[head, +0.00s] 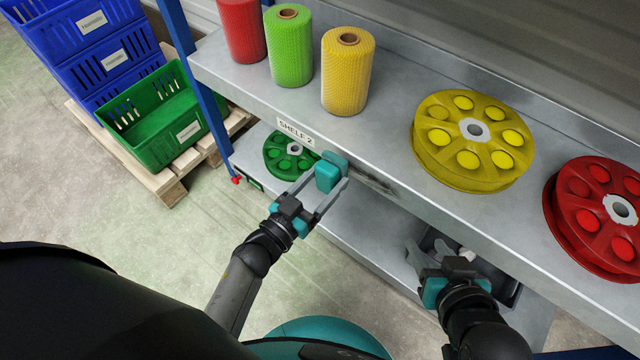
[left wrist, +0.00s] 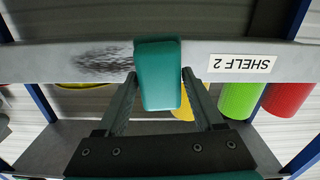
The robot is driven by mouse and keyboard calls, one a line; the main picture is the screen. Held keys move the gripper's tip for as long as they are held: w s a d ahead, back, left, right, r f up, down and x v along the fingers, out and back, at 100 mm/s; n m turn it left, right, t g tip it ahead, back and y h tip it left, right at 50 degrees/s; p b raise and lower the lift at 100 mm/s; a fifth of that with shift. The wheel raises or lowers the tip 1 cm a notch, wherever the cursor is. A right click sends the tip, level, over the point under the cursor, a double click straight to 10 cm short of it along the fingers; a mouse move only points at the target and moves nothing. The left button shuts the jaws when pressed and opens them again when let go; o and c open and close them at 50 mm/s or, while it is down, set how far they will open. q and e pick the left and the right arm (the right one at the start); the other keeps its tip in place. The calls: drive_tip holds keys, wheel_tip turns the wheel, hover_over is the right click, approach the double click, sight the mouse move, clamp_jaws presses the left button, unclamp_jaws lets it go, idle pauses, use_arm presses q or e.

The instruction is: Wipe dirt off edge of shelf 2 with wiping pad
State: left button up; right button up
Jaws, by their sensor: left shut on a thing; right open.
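My left gripper (head: 331,188) is shut on the teal wiping pad (head: 326,175), which also shows between the fingers in the left wrist view (left wrist: 160,88). The pad is at the front edge of shelf 2 (head: 262,102), between the "SHELF 2" label (head: 296,132) and the dirt. I cannot tell for sure whether it touches the edge. The dirt is a dark smudge (head: 373,183) on the edge just right of the pad in the head view; in the left wrist view the smudge (left wrist: 102,62) is left of the pad. My right gripper (head: 430,250) is open and below the shelf edge.
Shelf 2 carries red, green (head: 290,48) and yellow (head: 347,72) net rolls, a yellow reel (head: 472,140) and a red reel (head: 600,212). A green reel (head: 285,155) and a dark tray (head: 508,292) are on the lower shelf. Crates on a pallet stand at the left.

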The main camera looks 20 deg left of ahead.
use_arm(q)
drive_tip(key=shift+x, duration=0.9)
idle(0.6)
drive_tip(key=shift+d, duration=0.15)
